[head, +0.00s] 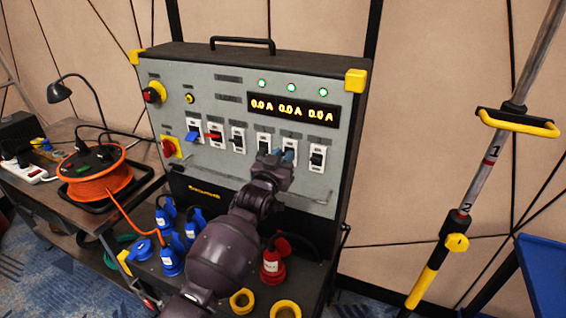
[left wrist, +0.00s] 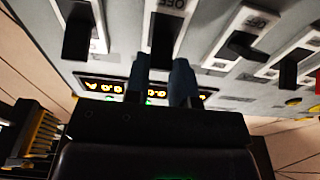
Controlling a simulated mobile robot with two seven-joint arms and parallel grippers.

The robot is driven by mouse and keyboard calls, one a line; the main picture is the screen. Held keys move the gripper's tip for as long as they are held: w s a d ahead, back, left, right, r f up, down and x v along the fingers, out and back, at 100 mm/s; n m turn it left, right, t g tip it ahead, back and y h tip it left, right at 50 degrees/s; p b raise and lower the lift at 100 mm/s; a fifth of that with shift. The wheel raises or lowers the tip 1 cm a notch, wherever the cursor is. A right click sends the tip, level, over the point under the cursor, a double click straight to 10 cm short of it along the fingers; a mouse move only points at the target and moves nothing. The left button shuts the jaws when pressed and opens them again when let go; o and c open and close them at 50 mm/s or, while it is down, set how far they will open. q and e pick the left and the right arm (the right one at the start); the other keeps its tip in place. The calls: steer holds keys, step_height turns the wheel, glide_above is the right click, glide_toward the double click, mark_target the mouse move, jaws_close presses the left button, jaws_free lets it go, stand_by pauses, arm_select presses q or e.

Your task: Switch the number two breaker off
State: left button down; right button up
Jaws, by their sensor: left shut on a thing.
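The grey panel (head: 228,100) carries a row of breakers. The right-hand group has three with black levers. The middle one (head: 289,146) of these is partly hidden by my left gripper (head: 276,156). In the left wrist view its black lever (left wrist: 165,35) stands between the two blue-grey fingers of my left gripper (left wrist: 168,82), which is shut on it. Lettering like OFF shows on its white plate. Its neighbours are the left breaker (head: 263,140) and the right breaker (head: 317,157). Numbers are too small to read. My right gripper is out of view.
The display (head: 292,109) reads 0.0 A three times, under three lit green lamps (head: 291,87). Blue plugs (head: 170,255) and a red plug (head: 272,265) stand below the panel. An orange cable reel (head: 96,175) is at left, a pole (head: 478,185) at right.

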arm_select(q)
step_height(320, 180, down, 2)
steer(key=t+b, duration=0.2)
steer(key=b, duration=0.1)
steer(key=shift+h+b, duration=0.3)
steer(key=shift+b, duration=0.05)
steer(key=f+t+b, duration=0.1)
steer(key=t+b, duration=0.1)
steer(key=b, duration=0.2)
steer(key=shift+h, duration=0.4)
steer(key=shift+t+b, duration=0.5)
steer(key=shift+b, duration=0.3)
steer(key=shift+r+b, duration=0.1)
steer(key=shift+b, duration=0.2)
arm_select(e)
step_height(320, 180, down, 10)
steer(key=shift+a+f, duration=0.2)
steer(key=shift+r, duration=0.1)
arm_select(q)
steer(key=c, duration=1)
jaws_free()
steer(key=shift+o, duration=0.2)
steer(key=shift+r, duration=0.1)
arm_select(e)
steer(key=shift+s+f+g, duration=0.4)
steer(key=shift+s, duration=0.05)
